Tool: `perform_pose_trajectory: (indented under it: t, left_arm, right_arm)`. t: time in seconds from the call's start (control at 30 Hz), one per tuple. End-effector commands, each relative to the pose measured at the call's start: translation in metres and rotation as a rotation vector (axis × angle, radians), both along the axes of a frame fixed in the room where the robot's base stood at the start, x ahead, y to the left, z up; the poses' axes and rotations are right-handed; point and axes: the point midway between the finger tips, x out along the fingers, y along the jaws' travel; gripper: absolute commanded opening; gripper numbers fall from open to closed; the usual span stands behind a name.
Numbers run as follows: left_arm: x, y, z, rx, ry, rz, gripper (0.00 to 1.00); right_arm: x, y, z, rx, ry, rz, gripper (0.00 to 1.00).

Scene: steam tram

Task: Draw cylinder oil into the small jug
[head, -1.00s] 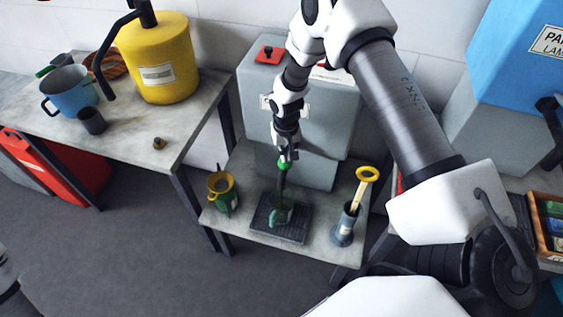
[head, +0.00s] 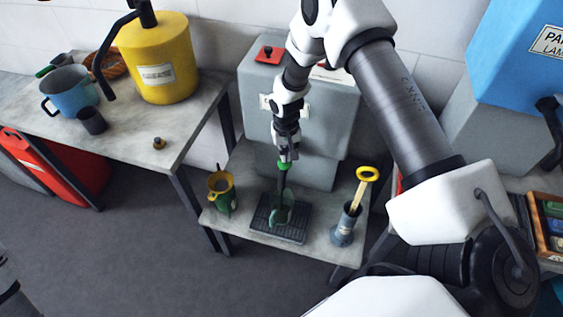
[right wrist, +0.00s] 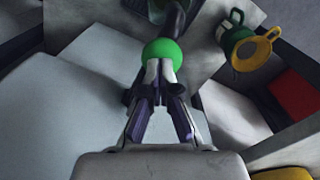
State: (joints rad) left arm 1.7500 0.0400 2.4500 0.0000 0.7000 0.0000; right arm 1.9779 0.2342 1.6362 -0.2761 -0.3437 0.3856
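The small green jug (head: 276,215) stands on the dark ribbed drip tray (head: 296,233), in front of the grey oil tank (head: 335,105). A dark rod or spout with a green ball knob (head: 283,166) shows just above the jug. My right gripper (head: 287,157) is at this knob. In the right wrist view its fingertips (right wrist: 159,70) are close together at the near edge of the green ball (right wrist: 163,50); it appears shut, with the tips against the ball and not around it. The jug's inside and oil level cannot be made out. My left gripper is out of view.
A green can with a yellow funnel (head: 221,190) stands left of the tray. A grey cylinder with a yellow ring handle (head: 346,222) stands right of it. The left bench holds a yellow can (head: 158,60), a blue mug (head: 70,92) and a dark cup (head: 92,120).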

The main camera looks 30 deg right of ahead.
Motion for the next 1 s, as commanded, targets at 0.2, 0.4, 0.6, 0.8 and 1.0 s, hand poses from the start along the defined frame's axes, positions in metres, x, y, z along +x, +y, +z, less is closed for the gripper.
perform_pose_trajectory:
  t: [0.2,0.4,0.6,0.8,1.0]
  left_arm:
    - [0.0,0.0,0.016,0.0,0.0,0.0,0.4]
    - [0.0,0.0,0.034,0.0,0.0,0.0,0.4]
    - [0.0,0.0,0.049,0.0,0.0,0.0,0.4]
    - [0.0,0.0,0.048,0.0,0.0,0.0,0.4]
    - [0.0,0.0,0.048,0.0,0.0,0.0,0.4]
  right_arm:
    - [0.0,0.0,0.017,0.0,0.001,0.0,0.0]
    - [-0.001,0.0,0.039,0.0,0.001,0.0,0.0]
    - [-0.001,0.0,0.058,0.0,0.001,0.0,0.0]
    - [0.0,0.0,0.056,0.0,0.001,0.0,0.0]
    - [0.0,0.0,0.056,0.0,0.0,0.0,0.0]
